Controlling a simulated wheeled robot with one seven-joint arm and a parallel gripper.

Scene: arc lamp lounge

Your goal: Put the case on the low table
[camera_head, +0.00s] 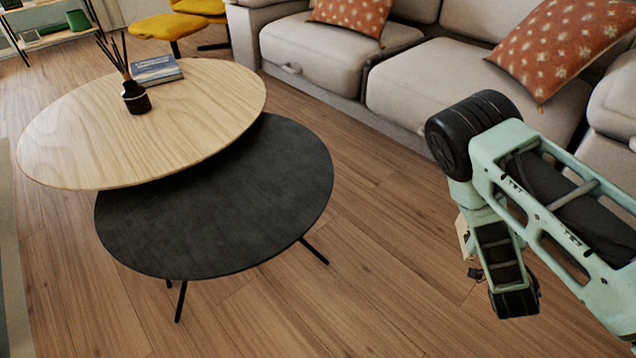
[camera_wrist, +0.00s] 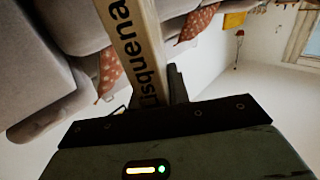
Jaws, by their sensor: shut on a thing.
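The case, a flat pale tan thing with dark lettering (camera_wrist: 130,45), fills the upper middle of the wrist view. My gripper (camera_wrist: 176,88) is shut on it; the fingers are mostly hidden there. In the head view a small pale edge, probably the case (camera_head: 462,234), shows beside my arm at the right, above the floor. The low table has a round dark top (camera_head: 225,205) on thin black legs, left of my arm and apart from the case. Its bare top is partly covered by a higher round wooden top (camera_head: 190,120).
A dark reed diffuser (camera_head: 136,98) and a blue book (camera_head: 156,70) stand on the wooden top. A beige sofa (camera_head: 335,55) with rust dotted cushions (camera_head: 565,45) runs behind. A yellow stool (camera_head: 168,26) is at the back. Floor between the table and my arm is clear.

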